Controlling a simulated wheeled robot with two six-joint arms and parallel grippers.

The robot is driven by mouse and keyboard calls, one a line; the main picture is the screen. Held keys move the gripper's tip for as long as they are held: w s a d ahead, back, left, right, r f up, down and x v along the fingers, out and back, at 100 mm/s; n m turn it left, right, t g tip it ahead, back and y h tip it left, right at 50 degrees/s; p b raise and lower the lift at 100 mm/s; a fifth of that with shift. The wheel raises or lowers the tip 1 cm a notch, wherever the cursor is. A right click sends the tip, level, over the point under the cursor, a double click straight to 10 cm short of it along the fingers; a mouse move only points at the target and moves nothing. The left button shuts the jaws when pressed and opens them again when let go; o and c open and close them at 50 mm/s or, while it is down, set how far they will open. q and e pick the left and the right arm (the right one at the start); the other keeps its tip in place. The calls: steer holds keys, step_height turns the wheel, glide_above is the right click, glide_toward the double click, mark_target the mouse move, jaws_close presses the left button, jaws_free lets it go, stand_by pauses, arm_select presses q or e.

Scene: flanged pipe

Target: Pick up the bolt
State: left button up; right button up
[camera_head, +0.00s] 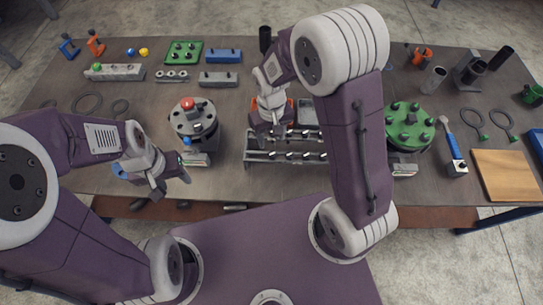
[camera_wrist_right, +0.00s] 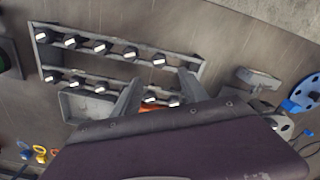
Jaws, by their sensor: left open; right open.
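Several dark bolts with bright hexagonal ends sit in two rows in a grey metal rack (camera_head: 247,158). In the right wrist view the rack (camera_wrist_right: 203,72) shows a far row, including a bolt (camera_wrist_right: 159,60), and a near row, including another bolt (camera_wrist_right: 101,88). My right gripper (camera_head: 269,127) is over the rack's left part. In the right wrist view its open fingers (camera_wrist_right: 160,82) reach over the rack with a bolt visible between them. Whether they touch any bolt cannot be told. My left gripper (camera_head: 173,184) is open and empty near the table's front edge.
A grey round fixture with a red knob (camera_head: 187,103) stands left of the rack, and a green flanged disc (camera_head: 408,127) stands right. A wooden board (camera_head: 497,174) and a blue-handled tool (camera_head: 450,142) lie at right. My right forearm hides part of the table.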

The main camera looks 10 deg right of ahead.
mark_target(272, 152)
steer(key=shift+s+d+f, duration=0.1)
steer(key=shift+d+f, duration=0.1)
steer(key=shift+f, duration=0.25)
steer(key=shift+s+d+f, duration=0.1)
steer(key=shift+d+f, duration=0.05)
steer(key=shift+f, duration=0.25)
steer(key=f, duration=0.2)
steer(key=a+f+p, duration=0.1)
steer(key=f, duration=0.1)
steer(key=shift+f, duration=0.2)
steer(key=shift+d+f, duration=0.2)
steer(key=shift+f, duration=0.25)
jaws_close()
